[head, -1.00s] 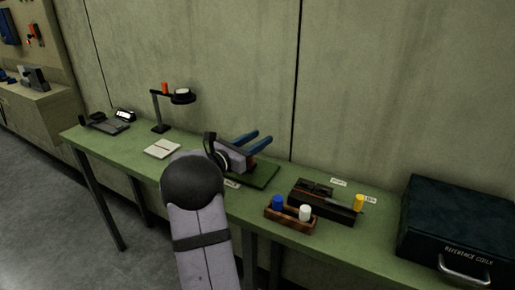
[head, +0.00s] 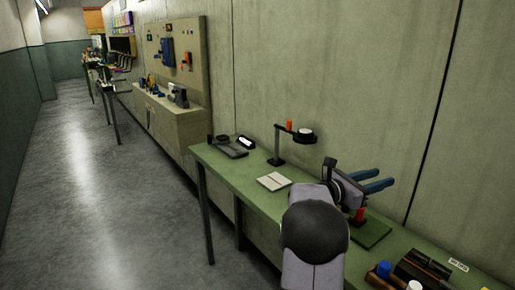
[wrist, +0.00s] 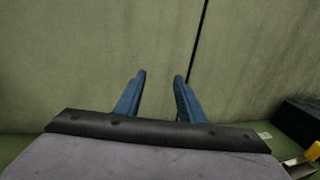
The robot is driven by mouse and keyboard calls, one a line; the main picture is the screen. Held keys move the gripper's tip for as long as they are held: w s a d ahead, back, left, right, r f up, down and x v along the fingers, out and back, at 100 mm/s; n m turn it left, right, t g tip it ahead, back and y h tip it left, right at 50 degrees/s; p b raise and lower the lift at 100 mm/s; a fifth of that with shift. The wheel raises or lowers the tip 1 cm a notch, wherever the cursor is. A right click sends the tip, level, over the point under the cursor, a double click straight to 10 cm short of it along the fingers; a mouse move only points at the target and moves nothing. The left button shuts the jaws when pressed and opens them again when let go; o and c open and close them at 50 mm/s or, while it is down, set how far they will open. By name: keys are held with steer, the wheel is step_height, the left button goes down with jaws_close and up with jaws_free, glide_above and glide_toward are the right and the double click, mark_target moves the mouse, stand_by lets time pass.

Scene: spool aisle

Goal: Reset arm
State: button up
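My gripper (head: 388,178) has two blue fingers. In the head view it is above the green bench, pointing right toward the wall. In the wrist view my gripper (wrist: 159,77) has its fingers apart, with only bare wall between and beyond them. It is open and empty. My arm is folded over the bench's front edge, and its grey link and dark round joint hide part of the bench. A dark green mat (head: 374,236) lies below the gripper, with a small red thing (head: 360,214) by it, partly hidden.
The green bench (head: 226,172) runs along the wall. It holds a lamp stand (head: 276,146), an open notebook (head: 273,181), a dark device (head: 229,149) and a wooden holder (head: 374,278) with blue and white capped items. The aisle floor (head: 95,200) at left is clear.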

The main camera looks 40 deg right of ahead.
steer(key=s+a+f+m+t+y, duration=0.1)
steer(key=a+f+m+y, duration=0.65)
steer(key=a, duration=1.05)
steer(key=s+a+f+m+t+y, duration=0.3)
steer(key=a+f, duration=0.7)
steer(key=a, duration=0.9)
steer(key=a+f+m+y, duration=0.5)
steer(key=a+f+y, duration=0.3)
steer(key=a, duration=1)
step_height(320, 180, up, 21)
steer(key=p, duration=2.1)
step_height(320, 180, down, 14)
steer(key=b, duration=1.3)
steer(key=shift+h, duration=0.45)
steer(key=shift+o, duration=0.6)
